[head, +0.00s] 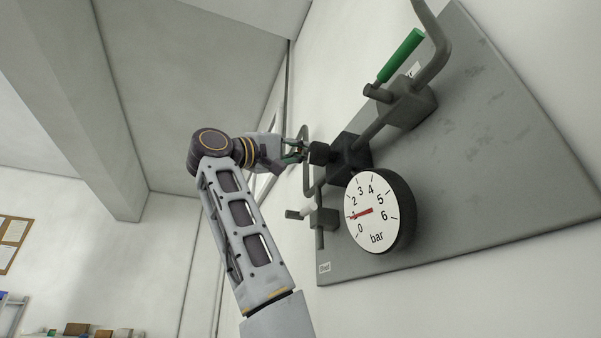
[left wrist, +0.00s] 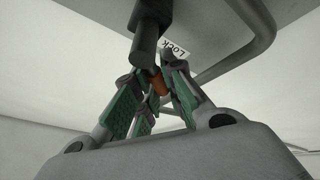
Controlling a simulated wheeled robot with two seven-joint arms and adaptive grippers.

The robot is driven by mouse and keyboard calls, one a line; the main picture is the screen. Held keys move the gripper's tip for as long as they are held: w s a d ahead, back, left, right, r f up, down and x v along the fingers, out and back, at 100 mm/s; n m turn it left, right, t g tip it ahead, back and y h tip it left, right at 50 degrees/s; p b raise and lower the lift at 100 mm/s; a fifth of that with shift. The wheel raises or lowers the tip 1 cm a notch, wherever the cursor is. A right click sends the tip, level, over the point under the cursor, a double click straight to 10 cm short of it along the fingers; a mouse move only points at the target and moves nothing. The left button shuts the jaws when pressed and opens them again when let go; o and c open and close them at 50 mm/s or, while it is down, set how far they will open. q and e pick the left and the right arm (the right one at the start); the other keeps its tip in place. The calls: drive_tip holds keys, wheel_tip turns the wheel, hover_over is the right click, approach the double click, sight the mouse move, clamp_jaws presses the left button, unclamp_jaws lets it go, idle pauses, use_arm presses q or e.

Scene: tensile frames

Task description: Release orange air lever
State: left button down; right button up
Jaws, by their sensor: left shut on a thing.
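My left gripper (head: 296,154) is up at the far left side of the grey panel, by the end of a dark valve block. In the left wrist view its green-padded fingers (left wrist: 158,86) are shut on the orange lever (left wrist: 160,83). Only a small part of the orange shows between the fingers. A dark grey round stub (left wrist: 144,45) stands just above the fingertips, and a white "Lock" label (left wrist: 180,48) is behind it. In the head view the orange lever is hidden by the gripper. My right gripper is in neither view.
A green lever (head: 401,55) sits higher on the grey panel (head: 490,130). A round bar gauge (head: 378,212) has its red needle near 1. Bent grey pipes run close by. Left of my arm is open room.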

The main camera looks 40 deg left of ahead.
use_arm(q)
drive_tip(key=m+h, duration=0.2)
drive_tip(key=m, duration=0.1)
drive_tip(key=shift+d+r, duration=0.1)
drive_tip(key=shift+d, duration=0.1)
drive_tip(key=m, duration=0.1)
drive_tip(key=m+h, duration=0.1)
drive_tip(key=m+g+h, duration=0.1)
drive_tip(key=m, duration=0.1)
drive_tip(key=shift+s+d+r, duration=0.25)
drive_tip(key=shift+d+r, duration=0.05)
drive_tip(key=shift+d, duration=0.05)
drive_tip(key=m+h, duration=0.1)
drive_tip(key=m, duration=0.1)
drive_tip(key=m+g+h, duration=0.1)
drive_tip(key=m, duration=0.1)
drive_tip(key=shift+s+d+r, duration=0.2)
drive_tip(key=shift+d, duration=0.2)
drive_tip(key=shift+s+d+m+g+h+p, duration=0.15)
drive_tip(key=shift+d+m+g+h+p, duration=0.15)
drive_tip(key=shift+m+g+h, duration=0.55)
drive_tip(key=shift+s+d+m+g+h+p, duration=0.15)
drive_tip(key=shift+m+g+h+p, duration=0.15)
drive_tip(key=shift+m, duration=1.05)
drive_tip(key=c, duration=1.5)
unclamp_jaws()
drive_tip(key=shift+r, duration=0.1)
drive_tip(key=shift+v, duration=6)
